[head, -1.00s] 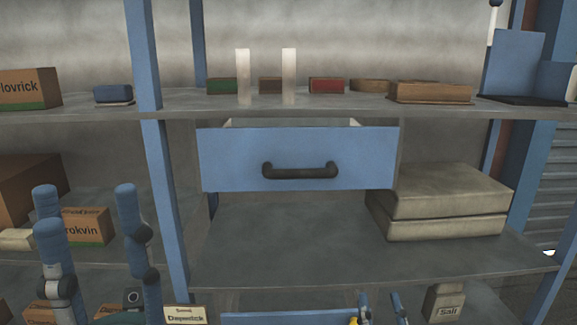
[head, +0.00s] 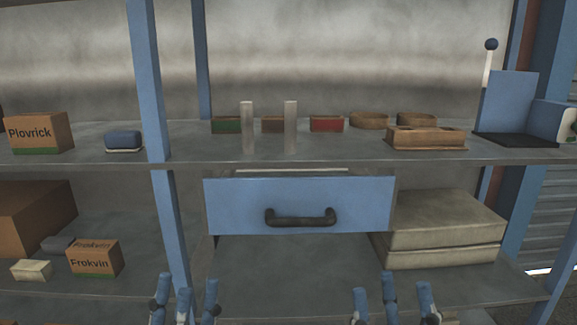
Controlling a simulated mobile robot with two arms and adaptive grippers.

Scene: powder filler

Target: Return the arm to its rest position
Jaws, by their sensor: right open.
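My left gripper (head: 186,284) shows at the bottom of the head view, left of the middle, in front of the lower shelf. Its blue fingers point up and stand apart, with nothing seen between them. My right gripper (head: 391,286) is at the bottom, right of the middle. Its blue fingers also stand apart and look empty. Both hands' lower parts and the arms are cut off by the frame's bottom edge.
A blue drawer (head: 240,205) with a dark handle (head: 300,217) hangs under the upper shelf (head: 80,147). Blue posts (head: 145,60) frame the shelving. Boxes (head: 95,260) stand at the left; pale slabs (head: 440,225) lie at the right. The space under the drawer looks clear.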

